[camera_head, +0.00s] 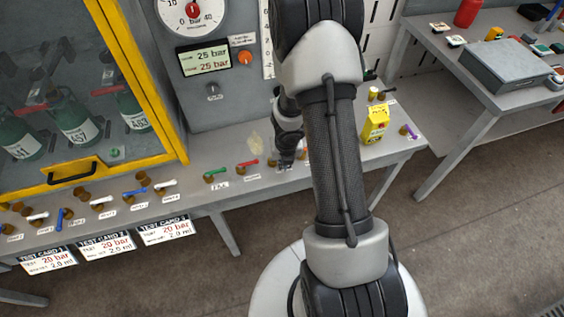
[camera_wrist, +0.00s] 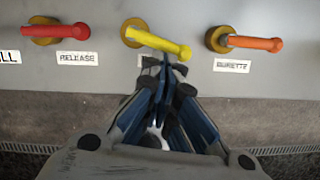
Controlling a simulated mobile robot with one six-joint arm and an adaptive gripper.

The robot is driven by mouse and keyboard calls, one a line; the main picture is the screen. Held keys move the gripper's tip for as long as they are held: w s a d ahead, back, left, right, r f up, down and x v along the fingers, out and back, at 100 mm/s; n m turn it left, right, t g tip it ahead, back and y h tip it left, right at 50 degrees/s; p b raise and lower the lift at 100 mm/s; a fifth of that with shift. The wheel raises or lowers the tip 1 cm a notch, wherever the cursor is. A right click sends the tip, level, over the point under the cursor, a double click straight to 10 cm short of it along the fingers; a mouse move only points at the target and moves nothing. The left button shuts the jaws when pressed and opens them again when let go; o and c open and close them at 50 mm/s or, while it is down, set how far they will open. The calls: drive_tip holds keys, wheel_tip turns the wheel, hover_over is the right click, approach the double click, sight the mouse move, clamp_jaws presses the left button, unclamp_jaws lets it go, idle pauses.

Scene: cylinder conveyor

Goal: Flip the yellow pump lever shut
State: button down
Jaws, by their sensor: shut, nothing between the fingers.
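The yellow pump lever (camera_wrist: 160,41) is in the wrist view at top centre. It extends from its brass valve body (camera_wrist: 131,31) to the right and slightly down, across the bench front. The label under it is mostly hidden by my gripper. My gripper (camera_wrist: 166,66) is shut and empty, with its fingertips just below the lever's free end in the picture; I cannot tell whether they touch it. In the head view my gripper (camera_head: 286,160) is low at the bench edge, and I cannot make out the yellow lever there.
A red lever (camera_wrist: 62,31) labelled RELEASE is to the left, and an orange lever (camera_wrist: 250,43) labelled BURETTE to the right. The head view shows a green lever (camera_head: 216,172), a yellow-framed cabinet (camera_head: 146,80) and a yellow carton (camera_head: 376,124). Open floor lies before the bench.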

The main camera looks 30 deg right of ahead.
drive_tip(key=shift+w+d+n+p, duration=0.15)
drive_tip(key=shift+d+n+p, duration=0.25)
drive_tip(key=shift+n, duration=0.5)
drive_tip(key=shift+d+n+y, duration=0.15)
drive_tip(key=shift+n+y, duration=0.15)
idle(0.3)
